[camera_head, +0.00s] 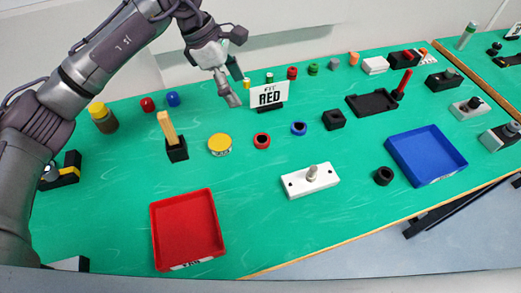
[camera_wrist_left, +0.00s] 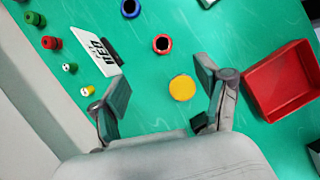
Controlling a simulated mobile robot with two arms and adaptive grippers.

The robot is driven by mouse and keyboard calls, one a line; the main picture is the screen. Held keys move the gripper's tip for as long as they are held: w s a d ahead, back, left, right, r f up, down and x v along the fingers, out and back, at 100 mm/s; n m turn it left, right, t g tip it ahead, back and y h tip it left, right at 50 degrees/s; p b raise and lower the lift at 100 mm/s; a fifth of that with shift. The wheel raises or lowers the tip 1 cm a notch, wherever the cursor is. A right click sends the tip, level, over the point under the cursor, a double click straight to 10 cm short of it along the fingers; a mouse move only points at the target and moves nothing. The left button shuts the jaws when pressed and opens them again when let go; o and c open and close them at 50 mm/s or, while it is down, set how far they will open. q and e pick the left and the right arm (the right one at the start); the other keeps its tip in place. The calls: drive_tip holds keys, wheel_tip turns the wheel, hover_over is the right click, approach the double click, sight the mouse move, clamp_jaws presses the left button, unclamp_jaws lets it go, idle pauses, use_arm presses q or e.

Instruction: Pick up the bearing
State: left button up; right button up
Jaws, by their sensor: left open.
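Ring-shaped parts that could be the bearing lie on the green table: a red ring (camera_head: 256,142), a blue ring (camera_head: 299,134) to its right, and a thick black ring (camera_head: 384,182) further right. A sign (camera_head: 268,95) reading RED stands behind the red ring. My left gripper (camera_head: 236,70) is open and empty, held above the table near the sign. In the left wrist view its fingers (camera_wrist_left: 163,76) are spread, with the red ring (camera_wrist_left: 154,44) beyond the gap, the blue ring (camera_wrist_left: 124,12) at the top and the sign (camera_wrist_left: 99,52) left. My right gripper is not in view.
A yellow-topped round can (camera_head: 220,143) and a black holder with a wooden stick (camera_head: 177,152) stand left of the red ring. A red tray (camera_head: 155,235), a white block with a peg (camera_head: 325,182) and a blue tray (camera_head: 460,160) lie nearer. Small knobs line the back edge.

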use_arm(q)
drive_tip(key=b, duration=0.2)
approach(264, 142)
drive_tip(key=shift+s+d+f+p, duration=0.1)
drive_tip(key=shift+d+f+p, duration=0.25)
drive_tip(key=shift+f+p, duration=0.3)
drive_tip(key=shift+p+x, duration=0.85)
drive_tip(key=shift+x, duration=1.75)
drive_tip(key=shift+a, duration=0.1)
drive_tip(key=c, duration=1.2)
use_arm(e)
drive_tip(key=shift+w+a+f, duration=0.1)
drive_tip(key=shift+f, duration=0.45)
